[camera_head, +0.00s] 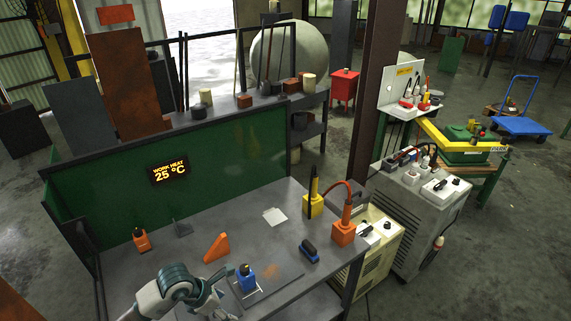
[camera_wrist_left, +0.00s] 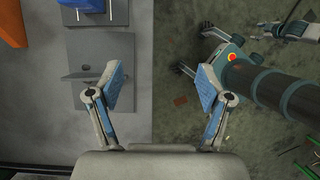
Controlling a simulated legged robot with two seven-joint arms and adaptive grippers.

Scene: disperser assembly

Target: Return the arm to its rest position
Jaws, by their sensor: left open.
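My left gripper (camera_head: 230,281) reaches over the bench in the head view, just left of a blue block-like part (camera_head: 246,280) with a dark top. In the left wrist view my left gripper (camera_wrist_left: 157,88) has its two blue-padded fingers wide apart, with nothing between them.
The workbench (camera_head: 190,250) also holds an orange wedge (camera_head: 216,248), an orange bottle (camera_head: 140,240), a blue-black tool (camera_head: 309,250), and yellow (camera_head: 313,206) and orange (camera_head: 343,233) holders. A green panel (camera_head: 225,145) closes its back. Open floor (camera_wrist_left: 172,125) lies beside the bench edge.

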